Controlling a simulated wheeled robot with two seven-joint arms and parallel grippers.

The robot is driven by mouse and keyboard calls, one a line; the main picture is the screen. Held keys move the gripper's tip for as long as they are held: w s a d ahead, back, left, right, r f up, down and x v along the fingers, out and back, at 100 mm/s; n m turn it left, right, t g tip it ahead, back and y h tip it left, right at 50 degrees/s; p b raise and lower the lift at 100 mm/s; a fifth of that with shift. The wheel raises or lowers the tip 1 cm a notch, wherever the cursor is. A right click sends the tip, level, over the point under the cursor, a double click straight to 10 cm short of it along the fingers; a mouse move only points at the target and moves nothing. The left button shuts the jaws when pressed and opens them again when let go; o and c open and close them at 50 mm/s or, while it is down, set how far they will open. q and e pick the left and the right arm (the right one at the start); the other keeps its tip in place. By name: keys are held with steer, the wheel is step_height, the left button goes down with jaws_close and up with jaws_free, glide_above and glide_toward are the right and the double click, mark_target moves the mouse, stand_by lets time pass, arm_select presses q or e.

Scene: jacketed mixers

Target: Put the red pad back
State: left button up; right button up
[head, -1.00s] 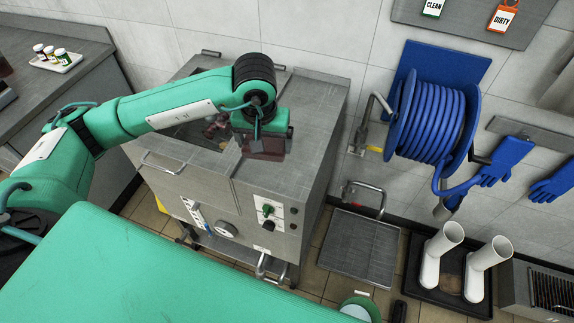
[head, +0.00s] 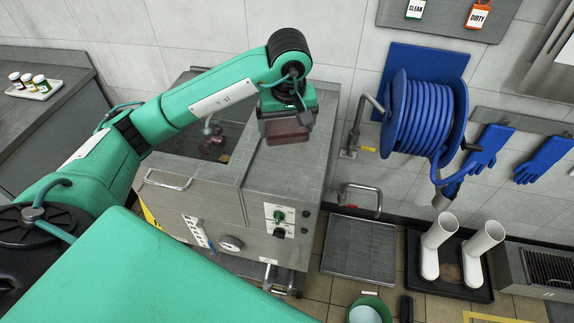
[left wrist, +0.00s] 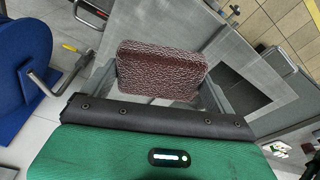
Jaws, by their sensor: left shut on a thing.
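The red pad (head: 288,131) is a dark red-brown rounded block held above the right part of the steel mixer's top (head: 290,165). My left gripper (head: 287,112) is shut on it. The mixer's open well (head: 215,142) lies to the left of the pad, with a dark reddish fitting inside. My right gripper is not in view.
A blue hose reel (head: 425,112) hangs on the wall to the right, with blue gloves (head: 487,150) beside it. White boots (head: 435,245) stand in a black tray. A side counter (head: 50,110) at left holds a small tray of bottles. A green bucket (head: 368,308) stands on the floor.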

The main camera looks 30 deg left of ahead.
arm_select(q)
steer(key=p, duration=0.3)
glide_above(286, 173)
steer(key=f, duration=0.9)
steer(key=shift+s+d+f, duration=0.25)
steer(key=shift+s+f, duration=0.1)
steer(key=shift+f, duration=0.85)
step_height(286, 173, down, 3)
steer(key=shift+p, duration=0.55)
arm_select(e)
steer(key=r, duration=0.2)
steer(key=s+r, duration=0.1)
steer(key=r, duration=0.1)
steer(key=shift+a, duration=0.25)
arm_select(q)
steer(key=shift+f, duration=0.1)
steer(key=shift+f+b, duration=0.15)
steer(key=shift+b, duration=0.15)
steer(key=o, duration=0.7)
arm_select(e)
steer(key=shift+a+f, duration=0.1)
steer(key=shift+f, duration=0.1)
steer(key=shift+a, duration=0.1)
